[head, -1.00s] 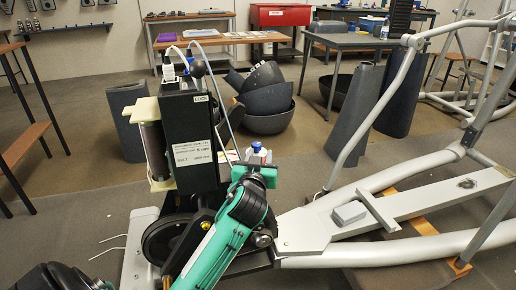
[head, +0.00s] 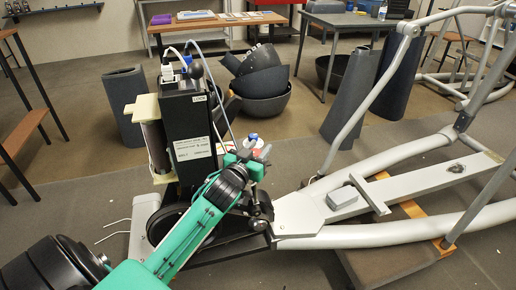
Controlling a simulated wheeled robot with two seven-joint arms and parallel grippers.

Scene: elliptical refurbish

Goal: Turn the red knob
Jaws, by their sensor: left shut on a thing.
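I cannot make out a red knob for certain; a small red patch (head: 258,151) shows by my left gripper's fingertips. My left gripper (head: 256,153) is at the end of the green arm, beside the right side of the black upright box (head: 188,130) of the elliptical machine. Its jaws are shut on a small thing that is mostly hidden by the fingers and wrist. A blue-capped bottle (head: 251,138) stands just behind the fingertips. The box has a white label, a black ball-topped lever (head: 196,70) and cables. My right gripper is out of view.
The elliptical's grey frame (head: 420,178) fills the right side, with a wooden block (head: 425,222) under it. Grey shell covers (head: 262,80) lie stacked behind. A curved grey panel (head: 125,105) stands left of the box. Tables line the back; the left floor is mostly clear.

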